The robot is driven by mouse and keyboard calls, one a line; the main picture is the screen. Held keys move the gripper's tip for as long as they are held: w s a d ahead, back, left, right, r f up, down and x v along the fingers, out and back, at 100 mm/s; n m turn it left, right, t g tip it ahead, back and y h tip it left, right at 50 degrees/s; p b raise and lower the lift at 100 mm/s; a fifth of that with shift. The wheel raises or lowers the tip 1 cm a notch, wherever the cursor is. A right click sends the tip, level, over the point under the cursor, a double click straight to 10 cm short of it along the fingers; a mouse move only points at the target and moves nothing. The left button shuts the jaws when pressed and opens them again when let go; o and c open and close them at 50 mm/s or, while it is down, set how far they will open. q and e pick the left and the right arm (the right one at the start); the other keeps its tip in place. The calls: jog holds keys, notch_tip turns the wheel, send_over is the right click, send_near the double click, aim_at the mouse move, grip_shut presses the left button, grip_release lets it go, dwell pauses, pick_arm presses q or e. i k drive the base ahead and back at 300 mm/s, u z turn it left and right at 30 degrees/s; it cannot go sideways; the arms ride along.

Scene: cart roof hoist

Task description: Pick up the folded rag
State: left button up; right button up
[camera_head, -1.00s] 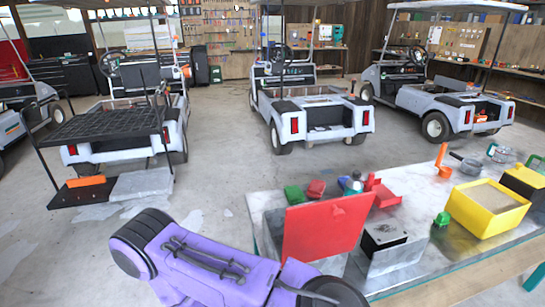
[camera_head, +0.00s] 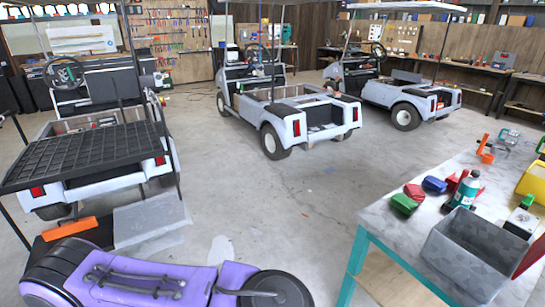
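Three small folded-looking pieces lie together near the left end of the workbench (camera_head: 395,228): a green one (camera_head: 404,204), a red one (camera_head: 414,192) and a blue one (camera_head: 434,185). They are small in view, and I cannot tell for certain which is the folded rag. A teal bottle (camera_head: 465,191) stands just right of them. Neither of my grippers shows.
A grey open-topped box (camera_head: 470,252) stands at the bench's near side, with a red panel (camera_head: 530,258) beside it. A cart with a black rack (camera_head: 85,155) and an orange block (camera_head: 70,229) stands left. Two more carts stand behind. Floor between them is clear.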

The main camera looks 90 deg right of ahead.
aim_at(414, 192)
jog(key=i, duration=0.2)
jog(key=z, duration=4.05)
